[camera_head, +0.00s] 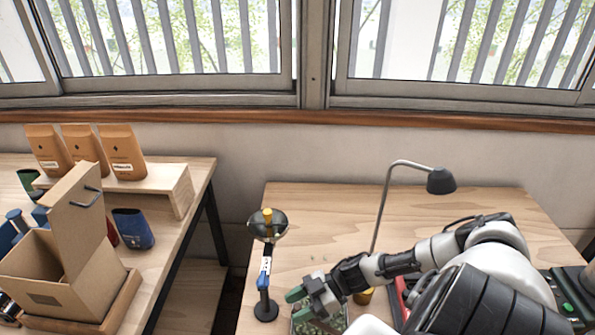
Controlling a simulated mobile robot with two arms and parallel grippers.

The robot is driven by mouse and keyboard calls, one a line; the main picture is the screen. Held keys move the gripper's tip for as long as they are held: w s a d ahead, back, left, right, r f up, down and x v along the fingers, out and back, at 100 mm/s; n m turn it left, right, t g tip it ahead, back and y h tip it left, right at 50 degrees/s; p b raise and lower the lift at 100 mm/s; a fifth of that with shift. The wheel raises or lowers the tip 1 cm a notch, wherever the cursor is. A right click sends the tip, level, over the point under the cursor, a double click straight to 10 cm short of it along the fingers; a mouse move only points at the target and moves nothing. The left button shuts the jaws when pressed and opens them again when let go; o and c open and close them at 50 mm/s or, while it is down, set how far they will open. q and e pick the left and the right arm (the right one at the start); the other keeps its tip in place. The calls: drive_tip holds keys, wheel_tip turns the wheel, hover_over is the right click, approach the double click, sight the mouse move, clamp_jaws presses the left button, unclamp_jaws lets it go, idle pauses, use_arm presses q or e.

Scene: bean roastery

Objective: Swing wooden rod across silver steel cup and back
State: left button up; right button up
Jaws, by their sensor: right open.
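On the right table a small stand (266,310) with a round black base and a blue clamp holds up a rounded, shiny grey bowl-like piece (280,229), perhaps the silver steel cup. A short yellow-brown piece (267,216) shows in or at it, perhaps the wooden rod; I cannot tell for sure. My right gripper (305,297) is open, with green fingertips, to the right of the stand's base and apart from it. It is low over a container with green contents and shows nothing between its fingers. My left gripper is not in view.
The container (318,325) is partly hidden by my right gripper. A lamp (441,181) stands behind my right arm. A small yellow-brown object (363,297) is partly covered by the arm. The left table holds an open cardboard box (48,268) and several brown bags (121,152).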

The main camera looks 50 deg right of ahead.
drive_tip(key=r, duration=0.4)
drive_tip(key=shift+s+d+r, duration=0.1)
drive_tip(key=shift+s+r, duration=0.05)
drive_tip(key=shift+s, duration=0.15)
drive_tip(key=s+d+r+p, duration=0.3)
drive_tip(key=s+r, duration=0.3)
drive_tip(key=s, duration=0.4)
drive_tip(key=shift+s+r+p, duration=0.3)
drive_tip(key=shift+r+p, duration=0.05)
drive_tip(key=shift+d, duration=0.1)
